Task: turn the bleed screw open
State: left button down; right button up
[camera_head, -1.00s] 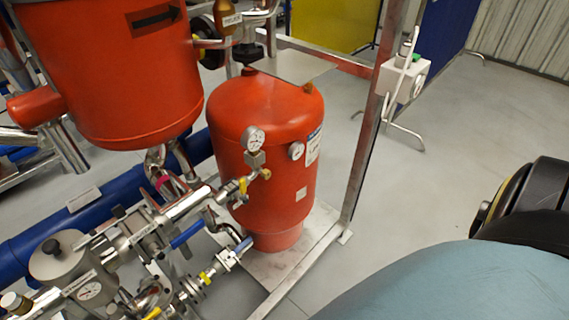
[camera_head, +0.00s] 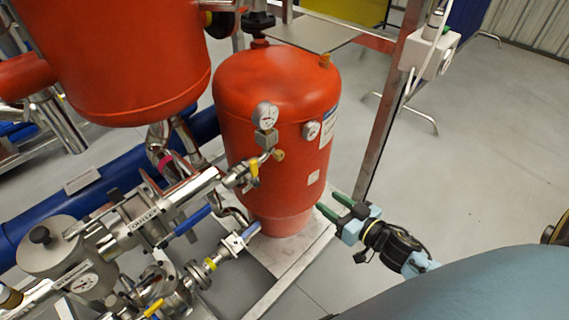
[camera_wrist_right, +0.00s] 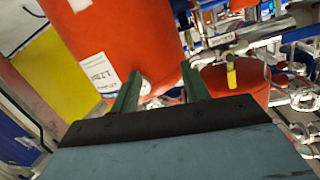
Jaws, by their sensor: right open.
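The red pressure tank (camera_head: 270,120) stands at the centre of the head view. A dial gauge (camera_head: 266,115) sits on a fitting at its front, with a small brass-coloured fitting (camera_head: 278,155) below. I cannot tell which part is the bleed screw. My right gripper (camera_head: 328,204) has green fingers, spread and empty, to the right of the tank's base in the picture. In the right wrist view its fingers (camera_wrist_right: 160,80) are apart, with the tank (camera_wrist_right: 115,40), its white label and a small round gauge (camera_wrist_right: 145,86) beyond them. My left gripper is not in view.
Steel pipes and valves with blue and yellow handles (camera_head: 193,219) crowd the lower left. A larger red vessel (camera_head: 120,60) hangs at upper left. A steel frame post (camera_head: 388,110) rises right of the tank. The floor (camera_head: 490,150) at right is open.

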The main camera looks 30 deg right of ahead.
aim_at(281, 157)
notch_tip(281, 157, up, 8)
jog(key=w+a+n+t+y, duration=0.1)
jog(key=a+y, duration=0.2)
jog(key=x, duration=0.7)
jog(key=b+x, duration=0.1)
jog(key=x, duration=0.3)
jog(key=shift+w+d+f, duration=0.1)
jog(key=shift+w+d, duration=0.2)
jog(key=shift+w+a, duration=0.25)
jog(key=shift+w, duration=0.4)
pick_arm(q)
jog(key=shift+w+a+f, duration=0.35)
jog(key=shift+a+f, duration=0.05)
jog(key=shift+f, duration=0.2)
pick_arm(e)
jog(key=c, duration=1)
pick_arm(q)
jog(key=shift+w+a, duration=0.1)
